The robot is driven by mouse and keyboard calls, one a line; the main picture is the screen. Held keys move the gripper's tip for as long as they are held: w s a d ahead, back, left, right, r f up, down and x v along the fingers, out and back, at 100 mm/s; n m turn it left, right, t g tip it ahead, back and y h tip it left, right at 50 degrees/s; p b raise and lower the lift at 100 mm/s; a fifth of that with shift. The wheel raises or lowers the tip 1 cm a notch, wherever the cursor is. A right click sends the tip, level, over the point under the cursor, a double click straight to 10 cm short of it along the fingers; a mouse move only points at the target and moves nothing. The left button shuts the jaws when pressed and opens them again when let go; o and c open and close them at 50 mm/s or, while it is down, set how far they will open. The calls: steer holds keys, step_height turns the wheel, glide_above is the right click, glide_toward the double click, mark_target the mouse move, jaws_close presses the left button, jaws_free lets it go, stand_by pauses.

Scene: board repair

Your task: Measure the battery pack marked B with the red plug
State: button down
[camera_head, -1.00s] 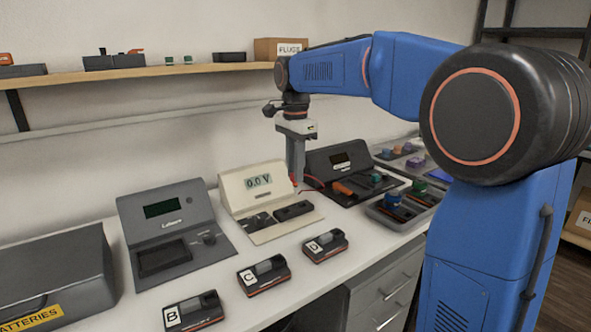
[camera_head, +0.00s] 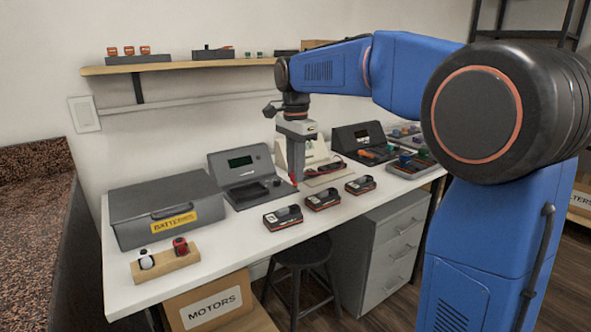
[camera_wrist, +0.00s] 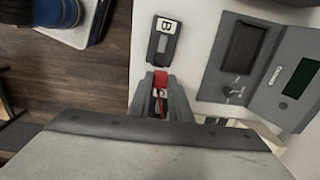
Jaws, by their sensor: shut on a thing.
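The battery pack marked B (camera_head: 283,217) lies near the bench's front edge in the head view, leftmost of three packs. In the wrist view its white B label (camera_wrist: 166,25) is clear and the pack (camera_wrist: 162,47) lies just beyond my fingertips. My gripper (camera_head: 295,181) is shut on the red plug (camera_wrist: 160,80), which also shows as a red tip in the head view (camera_head: 294,184). The gripper hangs above the bench, behind pack B and apart from it. The cream meter (camera_head: 318,152) stands behind my gripper, which partly hides it; its reading is hidden.
Two more packs (camera_head: 322,199) (camera_head: 360,185) lie to the right of B. A grey meter (camera_head: 240,163) and a grey BATTERIES case (camera_head: 165,207) stand to the left. A wooden holder (camera_head: 178,265) sits front left. A stool (camera_head: 301,254) stands below the bench edge.

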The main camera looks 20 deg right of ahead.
mark_target(294, 184)
steer(key=shift+s+a+f, duration=0.25)
steer(key=shift+s+a, duration=0.1)
steer(key=shift+f, duration=2.5)
steer(key=shift+f, duration=0.95)
stand_by(1.3)
steer(key=c, duration=1.5)
jaws_free()
steer(key=shift+c, duration=0.2)
steer(key=shift+o, duration=0.7)
steer(key=shift+o, duration=0.7)
steer(key=shift+r, duration=1.55)
